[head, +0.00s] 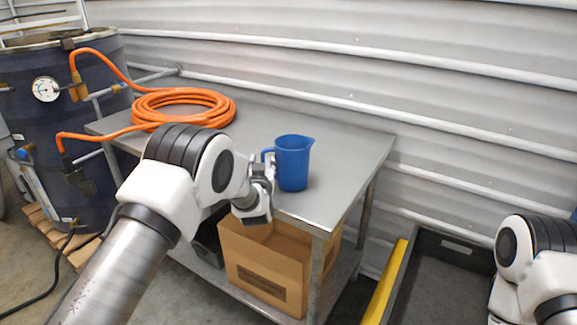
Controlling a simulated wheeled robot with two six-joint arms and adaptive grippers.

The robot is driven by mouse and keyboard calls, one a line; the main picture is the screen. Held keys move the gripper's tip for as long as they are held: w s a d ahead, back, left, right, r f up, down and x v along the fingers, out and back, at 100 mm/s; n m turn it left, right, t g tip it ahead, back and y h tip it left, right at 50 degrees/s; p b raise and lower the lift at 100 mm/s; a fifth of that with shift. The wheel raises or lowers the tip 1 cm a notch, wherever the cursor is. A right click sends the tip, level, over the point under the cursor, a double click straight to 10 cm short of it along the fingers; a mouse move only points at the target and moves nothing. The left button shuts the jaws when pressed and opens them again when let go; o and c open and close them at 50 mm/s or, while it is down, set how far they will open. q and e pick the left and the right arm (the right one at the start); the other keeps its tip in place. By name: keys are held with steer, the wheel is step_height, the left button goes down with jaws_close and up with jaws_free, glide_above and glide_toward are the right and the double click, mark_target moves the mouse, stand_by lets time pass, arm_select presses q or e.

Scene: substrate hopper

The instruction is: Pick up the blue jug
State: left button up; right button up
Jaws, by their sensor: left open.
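The blue jug (293,164) stands upright on the grey metal table (345,150), near its front edge. Its handle points left and its spout points right. My left gripper (268,180) is open just left of the jug, at the handle side. The gripper partly hides the handle, and I cannot tell whether the fingers touch it. Of my right arm only a part shows at the lower right edge; its gripper is out of view.
A coiled orange hose (185,106) lies on the table's left part and runs to a dark drum (70,150) with a gauge. A cardboard box (262,265) sits on the lower shelf. A yellow bar (384,284) edges a dark tray at right. The table right of the jug is clear.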

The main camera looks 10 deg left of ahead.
mark_target(262, 150)
arm_select(q)
jaws_close()
steer(key=shift+r, duration=0.15)
steer(key=shift+r, duration=0.3)
steer(key=shift+s+r+b, duration=0.2)
steer(key=shift+r+b, duration=0.1)
steer(key=shift+r, duration=0.35)
steer(key=shift+s+r+b, duration=0.15)
steer(key=shift+r+b, duration=0.15)
steer(key=shift+r, duration=0.3)
steer(key=a+r+b+v, duration=0.1)
steer(key=a+b+v, duration=0.1)
steer(key=v, duration=1.3)
steer(key=shift+s+r, duration=0.3)
steer(key=shift+a, duration=0.1)
